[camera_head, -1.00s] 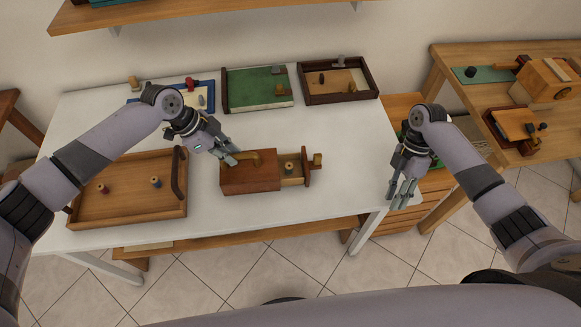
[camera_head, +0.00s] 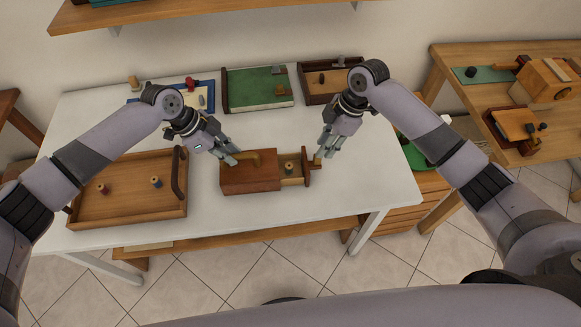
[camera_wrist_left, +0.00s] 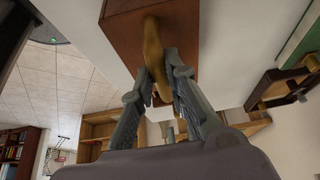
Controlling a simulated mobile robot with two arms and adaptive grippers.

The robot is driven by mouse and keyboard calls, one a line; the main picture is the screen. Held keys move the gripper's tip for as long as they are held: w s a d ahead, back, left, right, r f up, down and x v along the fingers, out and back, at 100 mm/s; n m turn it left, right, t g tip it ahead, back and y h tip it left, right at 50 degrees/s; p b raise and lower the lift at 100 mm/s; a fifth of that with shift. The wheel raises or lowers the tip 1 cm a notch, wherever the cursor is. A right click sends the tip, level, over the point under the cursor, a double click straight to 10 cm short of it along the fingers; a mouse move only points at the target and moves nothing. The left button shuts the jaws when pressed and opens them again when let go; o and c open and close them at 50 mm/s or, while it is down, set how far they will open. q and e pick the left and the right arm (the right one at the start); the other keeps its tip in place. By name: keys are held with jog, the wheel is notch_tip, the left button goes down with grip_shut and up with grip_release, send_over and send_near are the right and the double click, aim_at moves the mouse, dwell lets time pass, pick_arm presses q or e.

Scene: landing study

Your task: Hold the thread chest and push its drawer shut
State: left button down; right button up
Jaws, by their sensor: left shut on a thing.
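The thread chest (camera_head: 250,182) is a reddish-brown wooden box near the front of the white table. Its drawer (camera_head: 293,181) stands partly out on the right side, with a small spool (camera_head: 289,168) inside and a knob on its dark front (camera_head: 307,172). My left gripper (camera_head: 235,158) is shut on the tan handle (camera_head: 250,158) on top of the chest. The left wrist view shows the handle (camera_wrist_left: 152,45) between the fingers, with the chest (camera_wrist_left: 122,25) beyond. My right gripper (camera_head: 326,154) is by the drawer's knob; I cannot tell whether it touches or how far its fingers are apart.
A wooden tray (camera_head: 130,220) with two spools stands left of the chest. A green-topped box (camera_head: 258,88), a dark-rimmed tray (camera_head: 315,97) and a blue mat (camera_head: 205,90) lie at the back. The table right of the drawer is clear.

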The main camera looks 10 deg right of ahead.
jog(key=shift+x, duration=1.95)
jog(key=shift+c, duration=0.3)
grip_shut()
